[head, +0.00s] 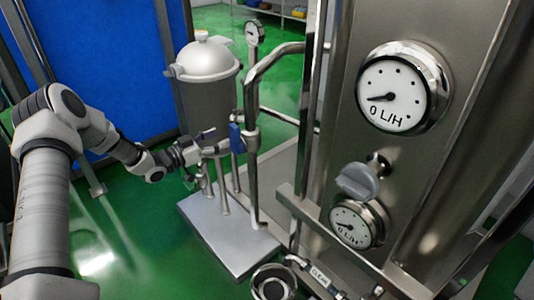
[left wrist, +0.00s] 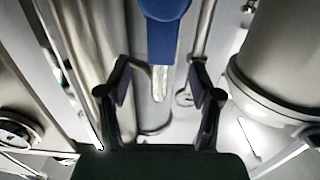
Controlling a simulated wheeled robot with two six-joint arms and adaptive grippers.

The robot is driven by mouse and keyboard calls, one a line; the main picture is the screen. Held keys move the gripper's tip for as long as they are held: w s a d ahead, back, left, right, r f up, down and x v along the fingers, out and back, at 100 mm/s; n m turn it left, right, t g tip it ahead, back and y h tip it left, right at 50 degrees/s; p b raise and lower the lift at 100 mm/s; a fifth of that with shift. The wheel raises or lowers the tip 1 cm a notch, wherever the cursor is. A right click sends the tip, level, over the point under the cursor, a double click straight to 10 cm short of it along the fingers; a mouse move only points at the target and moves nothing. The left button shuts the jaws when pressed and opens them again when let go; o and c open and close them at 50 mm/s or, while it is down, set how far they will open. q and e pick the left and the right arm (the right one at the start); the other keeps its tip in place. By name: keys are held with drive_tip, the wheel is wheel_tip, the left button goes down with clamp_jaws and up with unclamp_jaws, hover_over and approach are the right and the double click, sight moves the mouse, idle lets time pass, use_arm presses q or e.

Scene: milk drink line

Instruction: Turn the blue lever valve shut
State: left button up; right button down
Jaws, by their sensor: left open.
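The blue lever (head: 236,138) of the valve sits on a steel pipe right of the lidded steel vessel and hangs downward. In the left wrist view the blue lever (left wrist: 163,35) comes in from the top, its lower end close to the gap between the fingertips. My left gripper (head: 204,156) is left of the lever in the head view, in front of the vessel's lower part. Its two dark fingers stand apart in the left wrist view (left wrist: 160,82), with nothing gripped. I cannot tell whether a finger touches the lever. My right gripper is not in view.
The lidded vessel (head: 207,85) and upright pipes stand on a steel base plate (head: 228,243). A steel panel on the right carries a large gauge (head: 402,90), a grey knob (head: 358,181) and a smaller gauge (head: 356,224). Green floor (head: 130,240) is open at lower left.

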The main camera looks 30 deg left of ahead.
sight(232, 131)
use_arm(q)
drive_tip(key=b+x, duration=0.2)
drive_tip(key=x, duration=0.5)
drive_tip(key=shift+w+a+r, duration=0.1)
drive_tip(key=shift+r, duration=0.05)
clamp_jaws()
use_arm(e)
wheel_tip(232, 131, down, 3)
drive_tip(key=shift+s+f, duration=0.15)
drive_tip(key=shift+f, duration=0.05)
